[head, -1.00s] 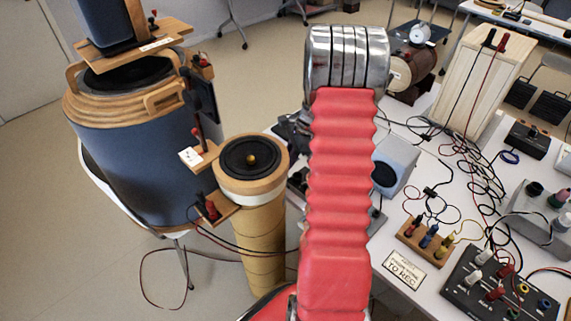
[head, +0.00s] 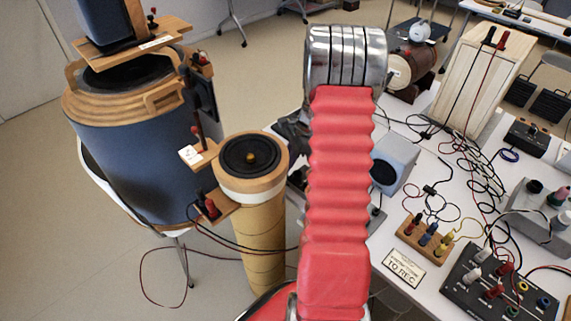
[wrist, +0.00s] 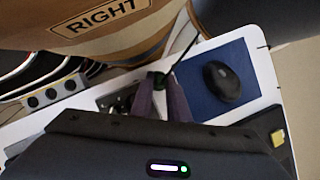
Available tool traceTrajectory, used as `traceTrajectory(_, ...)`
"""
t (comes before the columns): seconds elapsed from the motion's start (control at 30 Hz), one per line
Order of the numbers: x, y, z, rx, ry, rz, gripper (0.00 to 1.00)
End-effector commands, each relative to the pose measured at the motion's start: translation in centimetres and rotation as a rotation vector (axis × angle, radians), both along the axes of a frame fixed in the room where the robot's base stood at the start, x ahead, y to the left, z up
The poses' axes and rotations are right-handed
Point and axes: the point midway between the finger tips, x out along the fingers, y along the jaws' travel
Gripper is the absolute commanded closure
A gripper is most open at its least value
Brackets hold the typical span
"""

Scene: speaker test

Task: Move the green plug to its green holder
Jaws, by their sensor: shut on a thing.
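A dark cable runs up and to the right from near the plug. The fingers are above the white table, in front of a round wooden body marked RIGHT. In the head view my red arm hides the fingertips and the held plug. I cannot make out for certain which part is the green holder.
A blue mat (wrist: 212,78) with a black mouse (wrist: 222,82) lies right of the fingers. A panel with black sockets (wrist: 51,95) is at left. In the head view, a wooden plug block (head: 424,243), a black panel (head: 492,283) and tangled cables crowd the table (head: 455,185).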

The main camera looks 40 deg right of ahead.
Motion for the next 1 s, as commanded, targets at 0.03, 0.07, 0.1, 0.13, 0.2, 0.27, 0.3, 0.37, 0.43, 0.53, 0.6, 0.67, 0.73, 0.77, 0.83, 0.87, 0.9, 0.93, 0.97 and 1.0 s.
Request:
traceTrajectory(0.03, -0.01, 0.01, -0.09, 0.0, 0.0, 0.0, 1.0)
traceTrajectory(0.07, 0.0, 0.01, -0.13, 0.0, 0.0, 0.0, 1.0)
traceTrajectory(0.1, 0.0, 0.0, -0.18, 0.0, 0.0, 0.0, 1.0)
traceTrajectory(0.13, 0.0, 0.01, -0.22, 0.0, 0.0, 0.0, 1.0)
traceTrajectory(0.2, 0.0, 0.0, -0.32, 0.0, 0.0, 0.0, 1.0)
traceTrajectory(0.27, 0.0, -0.01, -0.4, 0.0, 0.0, 0.0, 1.0)
traceTrajectory(0.3, 0.01, -0.01, -0.46, 0.0, 0.0, 0.0, 1.0)
traceTrajectory(0.37, 0.01, -0.01, -0.53, 0.0, -0.001, 0.0, 1.0)
traceTrajectory(0.43, 0.01, 0.0, -0.63, 0.0, -0.001, 0.0, 1.0)
traceTrajectory(0.53, 0.0, 0.0, -0.77, 0.0, -0.001, 0.0, 1.0)
traceTrajectory(0.6, -0.01, 0.0, -0.87, 0.0, 0.0, 0.0, 1.0)
traceTrajectory(0.67, -0.01, 0.0, -0.88, 0.0, 0.0, 0.0, 1.0)
traceTrajectory(0.73, -0.03, 0.01, -0.89, 0.0, 0.0, 0.0, 1.0)
traceTrajectory(0.77, -0.03, 0.01, -0.89, 0.0, 0.0, 0.0, 1.0)
traceTrajectory(0.83, -0.05, 0.02, -0.9, 0.0, 0.001, 0.0, 0.81)
traceTrajectory(0.87, -0.05, 0.02, -0.9, 0.0, 0.001, 0.0, 0.79)
traceTrajectory(0.9, -0.07, 0.02, -0.91, 0.0, 0.001, 0.0, 0.76)
traceTrajectory(0.93, -0.08, 0.03, -0.91, 0.001, 0.002, 0.001, 0.74)
traceTrajectory(0.97, -0.09, 0.04, -0.91, 0.001, 0.002, 0.001, 0.72)
traceTrajectory(1.0, -0.12, 0.06, -0.92, 0.001, 0.003, 0.0, 0.69)
